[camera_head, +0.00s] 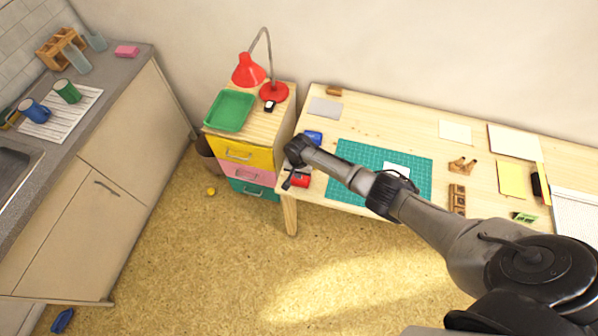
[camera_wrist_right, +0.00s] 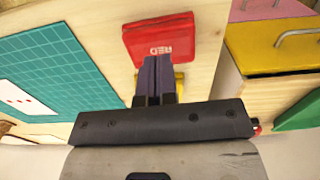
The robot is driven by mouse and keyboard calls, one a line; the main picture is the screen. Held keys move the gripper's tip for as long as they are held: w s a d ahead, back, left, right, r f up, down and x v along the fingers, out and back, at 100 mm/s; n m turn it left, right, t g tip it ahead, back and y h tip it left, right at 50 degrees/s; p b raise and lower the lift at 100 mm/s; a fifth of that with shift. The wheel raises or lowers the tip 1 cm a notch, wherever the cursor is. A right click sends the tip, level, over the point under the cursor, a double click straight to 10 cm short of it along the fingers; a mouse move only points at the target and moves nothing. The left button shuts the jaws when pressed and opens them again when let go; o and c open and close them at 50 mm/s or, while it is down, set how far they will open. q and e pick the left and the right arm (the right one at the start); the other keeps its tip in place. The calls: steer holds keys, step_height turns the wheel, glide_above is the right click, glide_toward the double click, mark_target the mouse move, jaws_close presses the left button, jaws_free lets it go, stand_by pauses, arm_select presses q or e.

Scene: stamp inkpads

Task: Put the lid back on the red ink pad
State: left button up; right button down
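A red piece marked "RED" (camera_head: 302,181) lies at the left front edge of the wooden desk in the head view. In the right wrist view the red piece (camera_wrist_right: 160,40) lies just past my fingertips. I cannot tell whether it is the lid alone or the pad with its lid. My right gripper (camera_head: 288,178) is at its left side in the head view. In the right wrist view the gripper's dark fingers (camera_wrist_right: 154,66) are close together and overlap the red edge. I cannot tell whether they grip it. My left gripper is not in view.
A blue pad (camera_head: 313,137) lies behind the red piece. A green cutting mat (camera_head: 345,152) lies to the right, partly under my arm in view. A drawer cabinet (camera_head: 248,154) stands left of the desk. A yellow piece (camera_wrist_right: 180,86) shows beside my fingers.

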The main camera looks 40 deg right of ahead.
steer(key=shift+f+b, duration=0.95)
steer(key=shift+f, duration=0.4)
steer(key=shift+r, duration=0.2)
steer(key=shift+r+p, duration=1.7)
steer(key=shift+p, duration=0.35)
steer(key=shift+r+p, duration=1.7)
steer(key=shift+p, duration=0.15)
